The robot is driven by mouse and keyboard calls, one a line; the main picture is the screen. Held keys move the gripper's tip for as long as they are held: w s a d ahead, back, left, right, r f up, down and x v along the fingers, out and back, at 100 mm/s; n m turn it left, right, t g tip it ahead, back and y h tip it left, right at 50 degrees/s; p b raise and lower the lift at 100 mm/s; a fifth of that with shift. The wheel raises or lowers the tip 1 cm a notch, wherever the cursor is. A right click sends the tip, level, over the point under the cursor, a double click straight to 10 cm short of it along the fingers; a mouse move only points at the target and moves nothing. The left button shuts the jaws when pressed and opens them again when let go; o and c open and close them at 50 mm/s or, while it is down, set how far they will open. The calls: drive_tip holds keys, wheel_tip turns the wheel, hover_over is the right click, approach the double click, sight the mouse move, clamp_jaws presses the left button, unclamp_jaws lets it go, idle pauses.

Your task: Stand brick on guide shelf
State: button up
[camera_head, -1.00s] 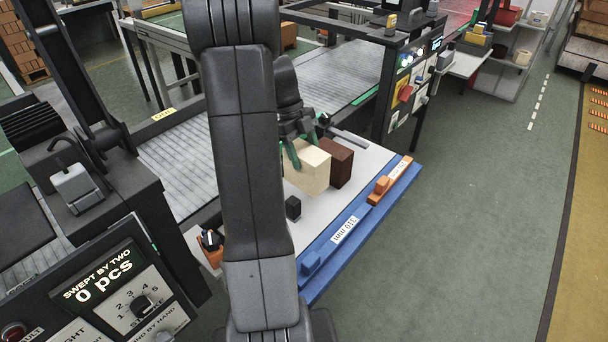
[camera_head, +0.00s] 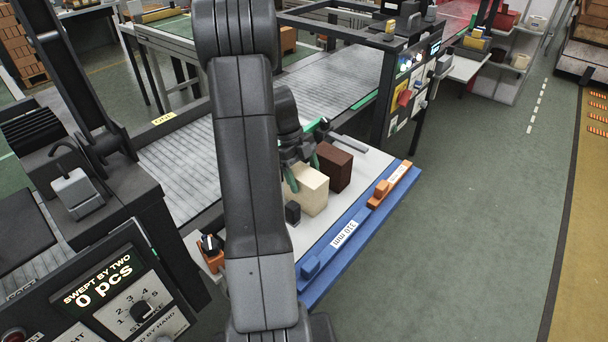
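A cream brick (camera_head: 309,194) is upright at the pale guide shelf (camera_head: 364,207), in front of my arm's end. My gripper (camera_head: 303,171) has green-tipped fingers on either side of the brick's upper part and appears shut on it. The far finger is partly hidden. The brick's underside is hidden, so I cannot tell whether it touches the shelf. A dark brown brick (camera_head: 335,167) stands on the shelf just behind and to the right of the cream one, with little gap between them in the picture.
A blue rail (camera_head: 333,257) labelled 310 mm edges the shelf, with an orange block (camera_head: 381,191) on it. A small black block (camera_head: 292,213) is close to the cream brick.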

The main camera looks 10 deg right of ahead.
drive_tip(key=shift+o, duration=0.2)
drive_tip(key=shift+r, duration=0.1)
drive_tip(key=v, duration=1.2)
drive_tip(key=shift+b, duration=0.35)
